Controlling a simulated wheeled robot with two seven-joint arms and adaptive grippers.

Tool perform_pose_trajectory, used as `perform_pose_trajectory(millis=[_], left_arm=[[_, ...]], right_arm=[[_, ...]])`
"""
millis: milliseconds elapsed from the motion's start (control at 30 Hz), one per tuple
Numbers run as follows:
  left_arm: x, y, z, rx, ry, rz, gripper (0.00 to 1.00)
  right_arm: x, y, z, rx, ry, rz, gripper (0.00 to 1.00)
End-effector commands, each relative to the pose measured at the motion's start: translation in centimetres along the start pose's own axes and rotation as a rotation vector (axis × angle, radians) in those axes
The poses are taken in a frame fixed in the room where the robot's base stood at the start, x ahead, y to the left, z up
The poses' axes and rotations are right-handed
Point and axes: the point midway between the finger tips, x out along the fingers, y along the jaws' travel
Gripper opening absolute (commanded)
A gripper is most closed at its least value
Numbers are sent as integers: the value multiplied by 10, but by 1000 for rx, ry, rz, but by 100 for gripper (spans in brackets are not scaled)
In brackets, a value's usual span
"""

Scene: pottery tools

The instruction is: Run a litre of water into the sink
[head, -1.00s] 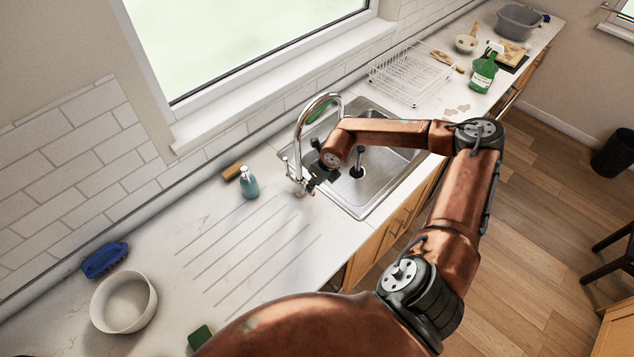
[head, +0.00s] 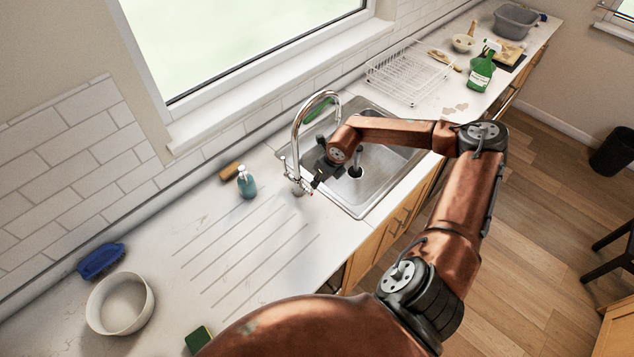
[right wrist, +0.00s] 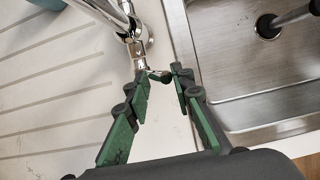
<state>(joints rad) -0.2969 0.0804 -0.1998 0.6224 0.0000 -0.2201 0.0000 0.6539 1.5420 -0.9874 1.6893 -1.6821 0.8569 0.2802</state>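The chrome tap (head: 297,135) stands at the left edge of the steel sink (head: 362,200), its curved spout arching toward the basin. I see no water running. My right gripper (head: 315,183) is beside the tap's base. In the right wrist view the gripper (right wrist: 161,74) is open, with a gap between its green-padded fingers. A small chrome lever end (right wrist: 158,75) of the tap lies between or just beyond the fingertips; I cannot tell whether they touch it. The sink (right wrist: 240,85) is to the right. My left gripper is not in view.
A dark upright plug or pipe (head: 355,170) stands in the basin. A soap bottle (head: 246,183) and a wooden brush (head: 231,171) are left of the tap. A dish rack (head: 408,72) stands beyond.

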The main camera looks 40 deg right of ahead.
Motion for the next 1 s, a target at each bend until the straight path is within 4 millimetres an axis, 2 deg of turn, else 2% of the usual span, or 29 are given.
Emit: perform_pose_trajectory(millis=[533, 1000], left_arm=[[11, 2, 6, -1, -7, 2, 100], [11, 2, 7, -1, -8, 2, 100]], right_arm=[[12, -26, -6, 1, 3, -6, 20], [12, -28, -6, -1, 3, -6, 20]])
